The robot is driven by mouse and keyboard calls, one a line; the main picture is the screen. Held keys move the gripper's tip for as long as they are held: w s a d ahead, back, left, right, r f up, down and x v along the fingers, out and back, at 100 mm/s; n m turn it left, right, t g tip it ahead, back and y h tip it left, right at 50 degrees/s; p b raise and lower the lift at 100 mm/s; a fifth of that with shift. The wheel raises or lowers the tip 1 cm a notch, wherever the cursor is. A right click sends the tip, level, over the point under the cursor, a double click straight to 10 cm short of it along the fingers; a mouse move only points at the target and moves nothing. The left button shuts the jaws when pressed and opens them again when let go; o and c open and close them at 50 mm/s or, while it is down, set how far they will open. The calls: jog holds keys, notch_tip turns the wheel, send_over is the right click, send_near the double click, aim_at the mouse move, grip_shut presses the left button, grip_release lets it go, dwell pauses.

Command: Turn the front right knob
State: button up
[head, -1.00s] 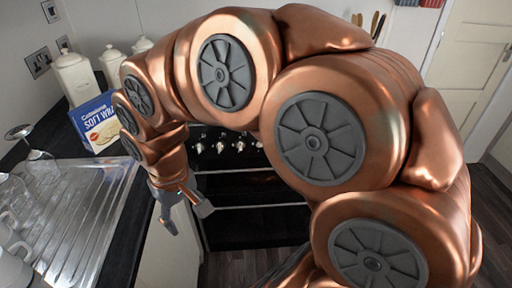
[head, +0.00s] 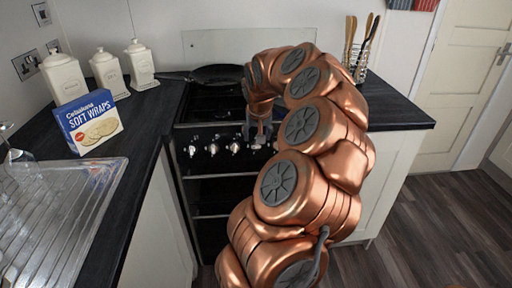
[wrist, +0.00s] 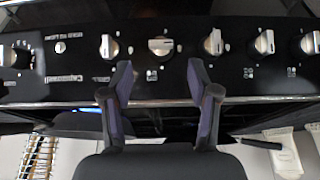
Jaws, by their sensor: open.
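A row of silver knobs runs along the black front panel (wrist: 85,18) of the cooker. The wrist view is upside down compared with the head view. My gripper (wrist: 160,82) is open and empty, its two dark fingers spread toward the panel. One knob (wrist: 160,46) is centred beyond the gap between the fingertips, apart from them. Neighbouring knobs (wrist: 109,47) and (wrist: 213,42) stand to either side. In the head view my gripper (head: 258,138) is at the panel, and my arm hides its right part. I cannot tell which knob is the front right one.
A dark pan (head: 215,74) sits on the cooker (head: 200,105). A soft wraps box (head: 90,122), several white canisters (head: 140,65) and a steel drainer (head: 60,220) are on the left counter. A utensil rack (head: 358,65) stands at the right. Floor at right is clear.

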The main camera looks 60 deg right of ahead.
aim_at(256, 146)
jog(key=shift+p+x, duration=0.4)
jog(key=shift+x, duration=2.95)
jog(key=shift+a, duration=0.1)
grip_shut()
jog(key=shift+f, duration=0.1)
